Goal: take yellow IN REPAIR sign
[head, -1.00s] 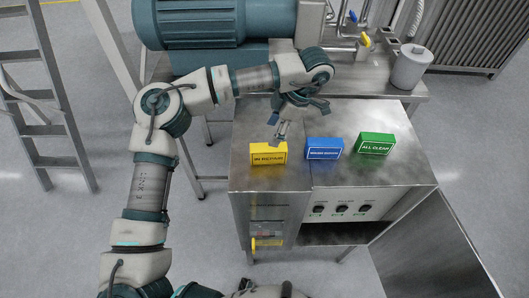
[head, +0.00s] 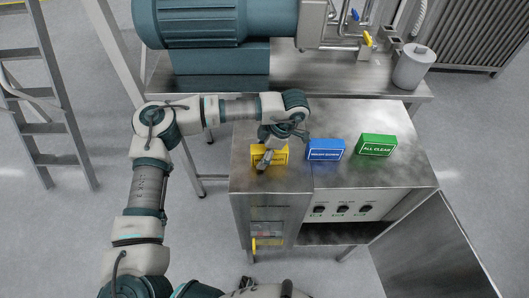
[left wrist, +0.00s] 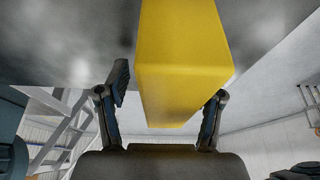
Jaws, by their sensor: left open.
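The yellow IN REPAIR sign (head: 284,153) is a small block standing on the left part of the metal cabinet top. My left gripper (head: 268,158) is over it in the head view and hides much of its face and lettering. In the left wrist view the yellow sign (left wrist: 182,60) fills the middle, between the two fingers of my left gripper (left wrist: 166,105). The gripper is open, with a gap between the left finger and the sign. The right finger is close to the sign's edge; I cannot tell whether it touches. My right gripper is not in view.
A blue sign (head: 325,149) and a green ALL CLEAR sign (head: 376,145) stand to the right on the same cabinet top (head: 262,179). Dark knobs (head: 342,209) line the cabinet front.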

